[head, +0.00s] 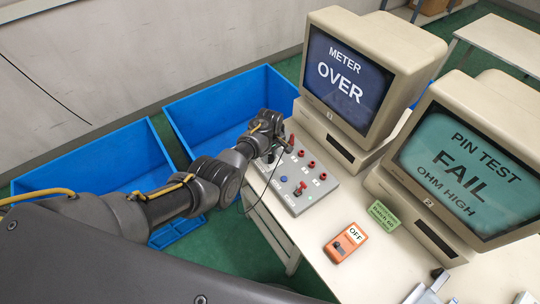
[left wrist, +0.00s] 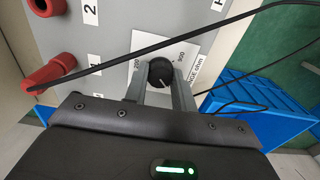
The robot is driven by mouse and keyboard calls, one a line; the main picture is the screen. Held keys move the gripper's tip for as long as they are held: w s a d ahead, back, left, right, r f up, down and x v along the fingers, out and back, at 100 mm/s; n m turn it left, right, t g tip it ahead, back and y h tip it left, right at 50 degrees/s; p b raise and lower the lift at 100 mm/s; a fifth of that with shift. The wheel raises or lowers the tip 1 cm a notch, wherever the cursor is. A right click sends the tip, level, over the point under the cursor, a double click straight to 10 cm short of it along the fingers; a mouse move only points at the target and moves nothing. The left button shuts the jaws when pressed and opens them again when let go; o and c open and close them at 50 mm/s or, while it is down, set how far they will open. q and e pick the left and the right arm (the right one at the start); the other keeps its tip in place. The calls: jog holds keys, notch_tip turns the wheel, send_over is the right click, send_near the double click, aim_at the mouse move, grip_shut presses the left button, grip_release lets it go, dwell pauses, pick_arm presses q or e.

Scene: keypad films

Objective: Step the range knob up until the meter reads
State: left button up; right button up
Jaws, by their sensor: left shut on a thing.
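The meter monitor (head: 347,78) in the head view reads "METER OVER". The grey control panel (head: 318,190) lies on the table below it, with red sockets and a few buttons. My left gripper (head: 275,150) is at the panel's far left corner and hides the knob there. In the left wrist view, the black round range knob (left wrist: 161,72) sits between the fingers of my left gripper (left wrist: 160,86), which is shut on it. A white label with "200", "900" and "ohm" surrounds the knob; its pointer setting is unclear. My right gripper is not in view.
A second monitor (head: 463,165) reads "PIN TEST FAIL OHM HIGH". An orange device (head: 345,243) marked "OFF" and a green tag (head: 384,215) lie on the table. Blue bins (head: 100,160) stand at left. A black cable (left wrist: 150,46) crosses near the left gripper.

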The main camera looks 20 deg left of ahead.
pick_arm(q)
jog(key=shift+m, duration=0.3)
jog(key=shift+m+p, duration=0.3)
jog(key=shift+m, duration=0.6)
jog(key=m, duration=0.3)
jog(key=shift+m, duration=0.3)
jog(key=m, duration=0.3)
jog(key=shift+m+p, duration=0.4)
jog(key=m, duration=0.3)
jog(key=shift+m, duration=0.3)
jog(key=m, duration=0.3)
jog(key=shift+m, duration=0.3)
jog(key=m+b, duration=0.1)
jog(key=m, duration=0.2)
jog(key=shift+m, duration=0.3)
jog(key=m+b, duration=0.1)
jog(key=m, duration=0.4)
jog(key=shift+m, duration=0.7)
